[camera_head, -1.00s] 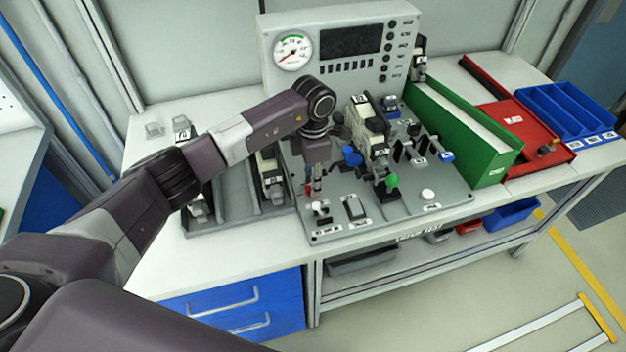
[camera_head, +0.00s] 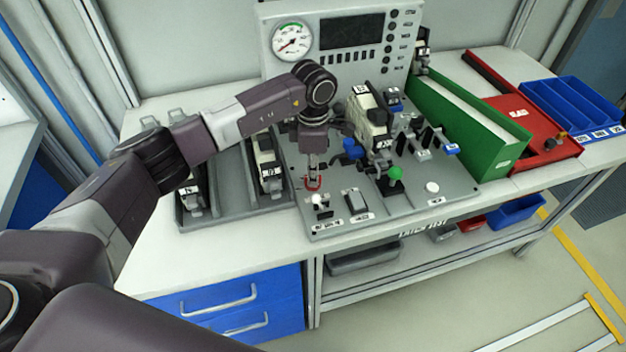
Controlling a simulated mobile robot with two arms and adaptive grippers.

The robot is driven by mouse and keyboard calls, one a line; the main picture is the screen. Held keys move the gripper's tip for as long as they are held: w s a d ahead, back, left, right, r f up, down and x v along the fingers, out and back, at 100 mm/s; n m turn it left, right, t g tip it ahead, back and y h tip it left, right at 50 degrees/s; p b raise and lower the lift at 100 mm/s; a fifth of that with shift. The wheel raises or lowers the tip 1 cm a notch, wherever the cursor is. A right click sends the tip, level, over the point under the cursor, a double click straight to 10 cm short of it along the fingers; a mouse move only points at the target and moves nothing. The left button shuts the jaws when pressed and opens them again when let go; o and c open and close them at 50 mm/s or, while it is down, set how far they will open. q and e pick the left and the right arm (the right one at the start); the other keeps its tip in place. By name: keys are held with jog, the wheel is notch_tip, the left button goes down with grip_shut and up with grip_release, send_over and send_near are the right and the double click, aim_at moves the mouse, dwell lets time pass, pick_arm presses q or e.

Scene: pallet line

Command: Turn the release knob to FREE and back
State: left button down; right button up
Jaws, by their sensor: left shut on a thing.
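My left gripper (camera_head: 313,178) points down at the front left of the grey test panel (camera_head: 450,198). It is shut on a small part low on the panel, which appears to be the release knob. A red curved piece (camera_head: 313,186) shows at the fingertips; I cannot tell whether it belongs to the knob or the fingers. The fingers hide most of the knob, and I cannot read a FREE mark or its setting. A small white-topped control (camera_head: 318,200) stands just in front of the fingertips. My right gripper is not in view.
A dark rocker switch (camera_head: 355,201), a green knob (camera_head: 395,173) and a white button (camera_head: 431,187) are to the right. A white-and-black unit (camera_head: 368,112) rises behind them. A gauge (camera_head: 291,41) is on the upright console. A green binder-like box (camera_head: 490,150) bounds the right side.

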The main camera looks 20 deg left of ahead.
pick_arm(q)
jog(key=m+b, duration=0.4)
jog(key=shift+f+m+b, duration=0.2)
jog(key=shift+m+b, duration=0.1)
jog(key=shift+b, duration=0.05)
jog(key=m+b, duration=0.2)
jog(key=shift+r+m, duration=0.15)
jog(key=shift+m, duration=0.25)
jog(key=shift+m+b, duration=0.45)
jog(key=shift+m, duration=0.05)
jog(key=shift+r, duration=0.15)
jog(key=c, duration=2)
grip_release()
jog(key=shift+o, duration=0.2)
notch_tip(320, 180, up, 12)
